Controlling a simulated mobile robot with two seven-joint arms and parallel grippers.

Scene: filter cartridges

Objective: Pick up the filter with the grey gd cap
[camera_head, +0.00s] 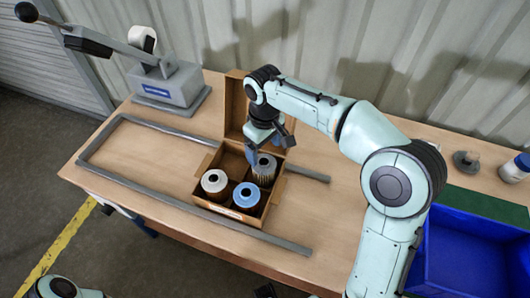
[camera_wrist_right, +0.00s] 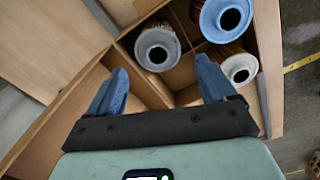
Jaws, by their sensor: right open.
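The filter with the grey cap (camera_head: 265,162) stands upright in the back right compartment of an open cardboard box (camera_head: 221,210). In the right wrist view the grey-capped filter (camera_wrist_right: 157,50) shows its dark centre hole, just beyond my fingertips. My right gripper (camera_head: 258,150) is over the back of the box, beside and above this filter. In the wrist view its blue fingers (camera_wrist_right: 162,68) are spread apart with nothing between them. Contact with the filter cannot be told. My left gripper is not visible.
A white-capped filter (camera_head: 214,181) and a blue-capped filter (camera_head: 247,195) stand in the front compartments. The raised box lid (camera_head: 236,105) is close behind my gripper. A lever press (camera_head: 168,85) stands back left; a blue bin (camera_head: 470,250) is right.

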